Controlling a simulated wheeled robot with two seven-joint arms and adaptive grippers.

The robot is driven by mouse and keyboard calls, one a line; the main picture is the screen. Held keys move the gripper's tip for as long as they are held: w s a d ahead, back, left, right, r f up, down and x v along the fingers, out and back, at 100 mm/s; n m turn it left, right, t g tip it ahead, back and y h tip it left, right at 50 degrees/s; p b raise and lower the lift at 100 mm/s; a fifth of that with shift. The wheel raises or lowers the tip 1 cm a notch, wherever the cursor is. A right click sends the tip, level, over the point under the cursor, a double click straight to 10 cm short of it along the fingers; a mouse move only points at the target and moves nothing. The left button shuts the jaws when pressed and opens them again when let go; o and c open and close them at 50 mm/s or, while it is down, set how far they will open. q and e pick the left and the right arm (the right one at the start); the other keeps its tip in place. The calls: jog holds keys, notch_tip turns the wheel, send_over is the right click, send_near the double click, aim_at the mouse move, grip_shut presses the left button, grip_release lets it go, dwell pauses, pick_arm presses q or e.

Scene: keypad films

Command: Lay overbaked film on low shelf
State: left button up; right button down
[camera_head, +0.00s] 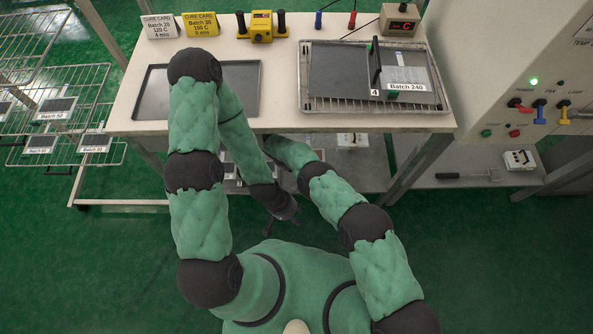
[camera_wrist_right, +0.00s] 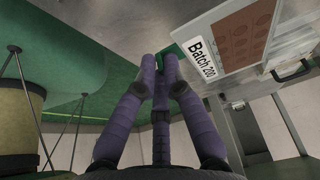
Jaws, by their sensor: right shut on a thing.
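In the right wrist view, my right gripper (camera_wrist_right: 161,68) is shut on the green tab at the edge of a film (camera_wrist_right: 240,38). The film has a brown panel with rounded key shapes and a white label reading Batch 200. In the head view my right forearm runs under the bench's front edge, which hides that gripper and the film. The low shelf (camera_head: 372,172) lies under the bench, partly hidden by the bench top and my arms. My left gripper (camera_head: 283,218) hangs in front of the bench; its fingers are too dark and small to read.
The bench (camera_head: 281,70) carries a dark empty tray (camera_head: 243,82) and a wire rack (camera_head: 442,103) with a tray and a film labelled Batch 240 (camera_head: 406,77). Bench legs flank the low shelf. A wire trolley (camera_head: 72,77) with several films stands left; a control cabinet (camera_head: 510,45) stands right.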

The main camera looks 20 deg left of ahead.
jog(key=shift+f, duration=2.35)
jog(key=shift+f, duration=0.4)
jog(key=c, duration=1.3)
grip_release()
jog(key=shift+s, duration=0.1)
jog(key=shift+r, duration=0.15)
